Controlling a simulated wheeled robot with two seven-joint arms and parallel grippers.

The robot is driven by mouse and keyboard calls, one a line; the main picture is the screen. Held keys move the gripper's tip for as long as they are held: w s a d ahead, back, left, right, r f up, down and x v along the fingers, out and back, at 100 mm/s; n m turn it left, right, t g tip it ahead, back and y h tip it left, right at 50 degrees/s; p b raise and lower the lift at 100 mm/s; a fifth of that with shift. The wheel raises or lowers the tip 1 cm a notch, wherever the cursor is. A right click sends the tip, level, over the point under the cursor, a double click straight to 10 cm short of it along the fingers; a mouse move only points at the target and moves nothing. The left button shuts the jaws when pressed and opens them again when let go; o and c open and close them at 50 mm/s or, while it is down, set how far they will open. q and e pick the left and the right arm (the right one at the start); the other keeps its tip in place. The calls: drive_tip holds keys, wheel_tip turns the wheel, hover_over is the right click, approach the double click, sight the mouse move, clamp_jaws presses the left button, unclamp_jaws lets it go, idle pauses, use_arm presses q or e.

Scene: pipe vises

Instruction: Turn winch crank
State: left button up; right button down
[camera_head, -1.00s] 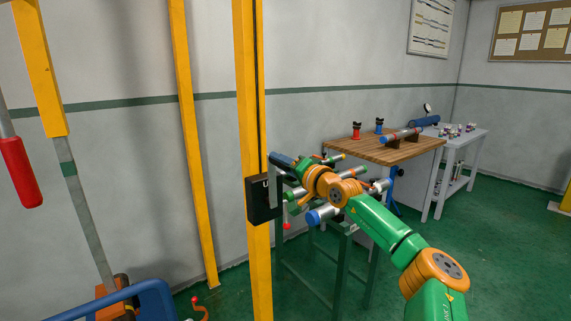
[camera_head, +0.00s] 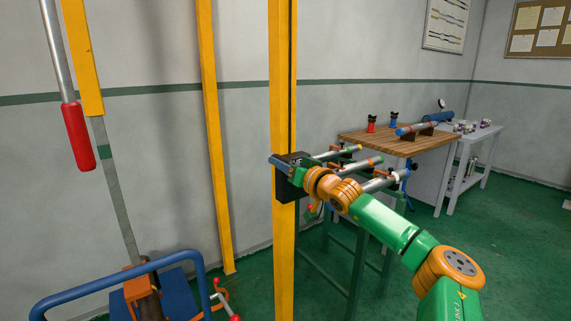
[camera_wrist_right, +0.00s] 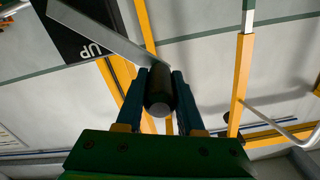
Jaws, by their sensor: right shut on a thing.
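The winch is a black box (camera_head: 285,189) on a yellow post (camera_head: 284,100). In the right wrist view its black face (camera_wrist_right: 85,35) carries the letters "UP". A flat grey crank arm (camera_wrist_right: 100,35) runs from the upper left to a dark round handle (camera_wrist_right: 158,92). My right gripper (camera_head: 281,163) is at the front of the box. In the wrist view its blue fingers (camera_wrist_right: 160,80) are shut on the crank handle, one on each side. In the head view the gripper hides most of the crank. My left gripper is not in view.
A green stand with several pipes (camera_head: 365,162) is close behind my right arm. A wooden bench (camera_head: 400,146) stands beyond it. At left are a red-gripped lever (camera_head: 78,137) and a blue tube frame (camera_head: 110,282). Another yellow post (camera_head: 212,140) stands nearby.

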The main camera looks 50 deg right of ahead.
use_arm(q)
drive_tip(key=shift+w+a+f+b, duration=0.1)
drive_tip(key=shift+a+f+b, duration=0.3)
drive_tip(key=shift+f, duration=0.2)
use_arm(e)
drive_tip(key=shift+w+a+f, duration=0.15)
drive_tip(key=shift+a+f, duration=0.4)
drive_tip(key=shift+f, duration=0.3)
drive_tip(key=c, duration=0.6)
unclamp_jaws()
drive_tip(key=shift+o, duration=0.4)
drive_tip(key=shift+a+r, duration=0.15)
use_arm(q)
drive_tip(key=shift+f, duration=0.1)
